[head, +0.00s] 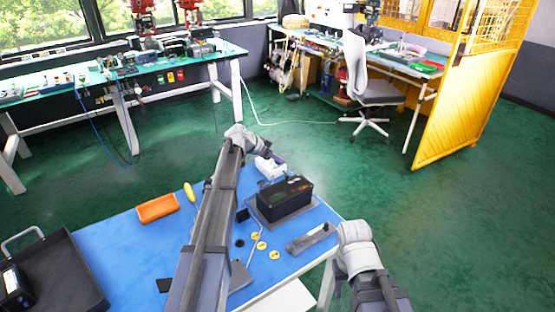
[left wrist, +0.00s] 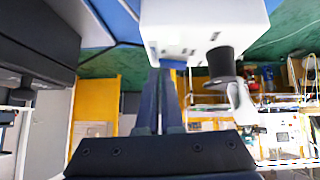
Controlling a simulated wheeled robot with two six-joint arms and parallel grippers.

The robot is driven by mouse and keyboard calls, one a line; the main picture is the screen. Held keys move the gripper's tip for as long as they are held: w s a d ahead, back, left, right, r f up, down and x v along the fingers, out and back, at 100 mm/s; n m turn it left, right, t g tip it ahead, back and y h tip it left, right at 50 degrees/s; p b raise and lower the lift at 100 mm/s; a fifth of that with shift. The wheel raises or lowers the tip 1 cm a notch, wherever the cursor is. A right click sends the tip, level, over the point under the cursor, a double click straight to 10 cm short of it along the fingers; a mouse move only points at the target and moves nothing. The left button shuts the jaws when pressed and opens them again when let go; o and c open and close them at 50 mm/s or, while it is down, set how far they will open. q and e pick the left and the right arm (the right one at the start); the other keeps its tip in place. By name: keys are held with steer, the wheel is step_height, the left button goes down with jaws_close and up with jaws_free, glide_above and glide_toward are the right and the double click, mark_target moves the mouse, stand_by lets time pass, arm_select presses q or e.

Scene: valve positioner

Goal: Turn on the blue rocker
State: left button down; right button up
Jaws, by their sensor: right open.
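A small white box (head: 270,167) stands at the far edge of the blue table, partly behind my left wrist. In the left wrist view the white box (left wrist: 205,28) fills the top middle. It has a small blue part (left wrist: 176,51) on its lower face and a black round knob (left wrist: 222,66) to the right. My left gripper (left wrist: 161,72) has its dark fingers together, with their tips close to the blue part; I cannot tell if they touch.
A black box (head: 285,196) sits on a grey base on the table (head: 125,240). A dark bin (head: 60,262) stands left.

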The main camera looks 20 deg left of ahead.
mark_target(275, 166)
arm_select(q)
steer(key=shift+w+a, duration=0.1)
steer(key=shift+w+a+r, duration=0.2)
steer(key=shift+w+a, duration=0.25)
steer(key=shift+a, duration=0.05)
arm_select(e)
steer(key=shift+r, duration=0.25)
arm_select(q)
steer(key=shift+p, duration=0.35)
arm_select(e)
steer(key=shift+r, duration=0.1)
arm_select(q)
steer(key=shift+d+r+p, duration=0.1)
steer(key=shift+r+p, duration=0.35)
steer(key=shift+r, duration=0.05)
steer(key=r+p, duration=0.2)
steer(key=s+r+p, duration=0.1)
steer(key=r+p, duration=0.1)
steer(key=shift+s+r, duration=0.1)
steer(key=shift+r, duration=0.1)
steer(key=s+p+v, duration=0.1)
steer(key=p+v, duration=0.4)
steer(key=v, duration=0.3)
steer(key=shift+d+p, duration=0.15)
steer(key=shift+p, duration=0.25)
arm_select(e)
step_height(275, 166, up, 11)
steer(key=a, duration=0.2)
steer(key=shift+s, duration=0.15)
